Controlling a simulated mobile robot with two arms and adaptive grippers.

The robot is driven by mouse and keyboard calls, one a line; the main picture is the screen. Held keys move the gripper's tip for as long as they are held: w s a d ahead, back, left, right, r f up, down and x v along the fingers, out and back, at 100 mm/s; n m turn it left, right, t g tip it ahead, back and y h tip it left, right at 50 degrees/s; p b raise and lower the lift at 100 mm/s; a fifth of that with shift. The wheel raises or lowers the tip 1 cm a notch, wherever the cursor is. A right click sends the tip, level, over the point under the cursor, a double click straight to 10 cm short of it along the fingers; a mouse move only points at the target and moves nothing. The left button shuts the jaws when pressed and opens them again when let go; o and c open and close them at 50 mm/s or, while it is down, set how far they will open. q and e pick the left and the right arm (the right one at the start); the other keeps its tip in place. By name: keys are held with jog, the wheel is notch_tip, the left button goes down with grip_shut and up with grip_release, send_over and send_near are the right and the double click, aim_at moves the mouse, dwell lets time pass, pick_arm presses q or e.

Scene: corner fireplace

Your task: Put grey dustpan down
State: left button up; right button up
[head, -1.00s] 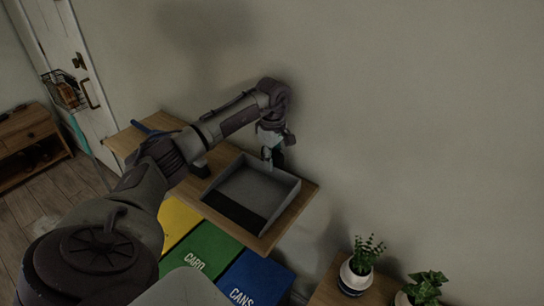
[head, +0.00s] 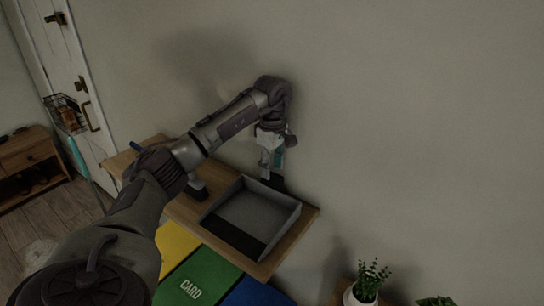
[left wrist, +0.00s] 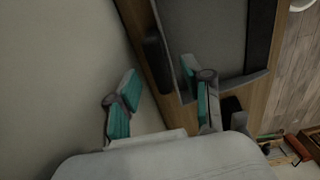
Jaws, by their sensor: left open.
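The grey dustpan (head: 256,212) lies flat on the wooden shelf top (head: 297,229) near its right end, its dark front lip towards the bins. It also shows in the left wrist view (left wrist: 222,35), at the upper right. A dark piece (left wrist: 156,55), probably its handle, stands at its wall side. My left gripper (head: 271,160) is just above the dustpan's back edge, by the wall. Its teal-padded fingers (left wrist: 163,96) are spread in the left wrist view, with nothing held between them. My right gripper is not in view.
Below the shelf stand yellow (head: 175,243), green (head: 200,277) and blue (head: 255,293) bins. A potted plant (head: 368,281) is at the lower right. The wall (head: 400,120) is close behind my gripper. A blue object (head: 137,147) lies at the shelf's left end.

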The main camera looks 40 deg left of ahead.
pick_arm(q)
notch_tip(320, 180, up, 6)
jog(key=shift+r+b, duration=0.1)
jog(key=shift+b, duration=0.25)
dwell(0.5)
